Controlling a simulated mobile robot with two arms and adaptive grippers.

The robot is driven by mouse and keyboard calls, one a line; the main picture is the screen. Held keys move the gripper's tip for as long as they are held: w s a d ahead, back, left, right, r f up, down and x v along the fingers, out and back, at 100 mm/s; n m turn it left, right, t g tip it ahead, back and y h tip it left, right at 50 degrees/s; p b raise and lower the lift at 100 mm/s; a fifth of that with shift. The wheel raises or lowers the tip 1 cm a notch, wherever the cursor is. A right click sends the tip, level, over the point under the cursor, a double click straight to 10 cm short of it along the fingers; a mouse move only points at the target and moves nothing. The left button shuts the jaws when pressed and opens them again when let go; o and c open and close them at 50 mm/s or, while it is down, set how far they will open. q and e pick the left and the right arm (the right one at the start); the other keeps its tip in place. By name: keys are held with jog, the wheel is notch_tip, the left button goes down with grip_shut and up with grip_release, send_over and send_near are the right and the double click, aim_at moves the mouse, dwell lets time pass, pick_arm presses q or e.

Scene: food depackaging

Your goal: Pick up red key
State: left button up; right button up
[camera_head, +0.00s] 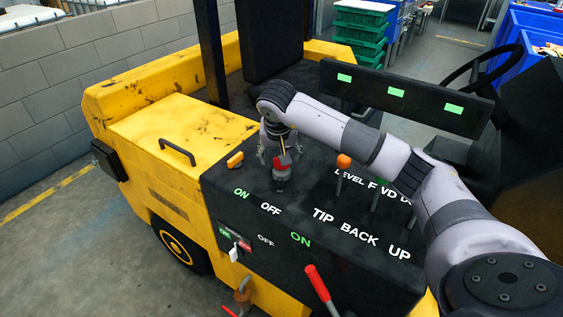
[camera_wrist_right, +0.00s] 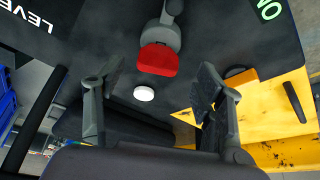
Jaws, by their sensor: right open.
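The red key (camera_head: 283,162) has a red head on a grey stem or holder (camera_head: 281,182) on the black control panel of a yellow vehicle. In the right wrist view the red key (camera_wrist_right: 158,60) lies ahead of the fingers, between their two lines, with the grey piece above it. My right gripper (camera_head: 279,150) is just behind and above the key. In the wrist view its two fingers (camera_wrist_right: 157,90) are wide apart with nothing between them. I cannot tell whether any finger touches the key. My left gripper does not show.
An orange-topped lever (camera_head: 343,161) stands to the right, and a red handle (camera_head: 317,283) at the front. A white round spot (camera_wrist_right: 144,93) lies near the key. A black steering wheel (camera_head: 490,66) is at the far right.

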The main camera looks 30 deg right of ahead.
aim_at(282, 169)
jog(key=p+x, duration=0.1)
jog(key=x, duration=0.2)
jog(key=shift+d+f+p, duration=0.15)
jog(key=shift+f+p, duration=0.2)
jog(key=shift+p, duration=0.05)
jog(key=shift+w+d+f, duration=0.15)
jog(key=shift+f, duration=0.35)
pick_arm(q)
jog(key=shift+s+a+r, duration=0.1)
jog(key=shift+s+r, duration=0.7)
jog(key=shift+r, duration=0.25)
pick_arm(e)
jog(key=shift+c, duration=0.5)
jog(key=c, duration=1.2)
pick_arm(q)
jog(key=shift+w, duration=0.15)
pick_arm(e)
jog(key=shift+o, duration=0.2)
jog(key=shift+r, duration=0.1)
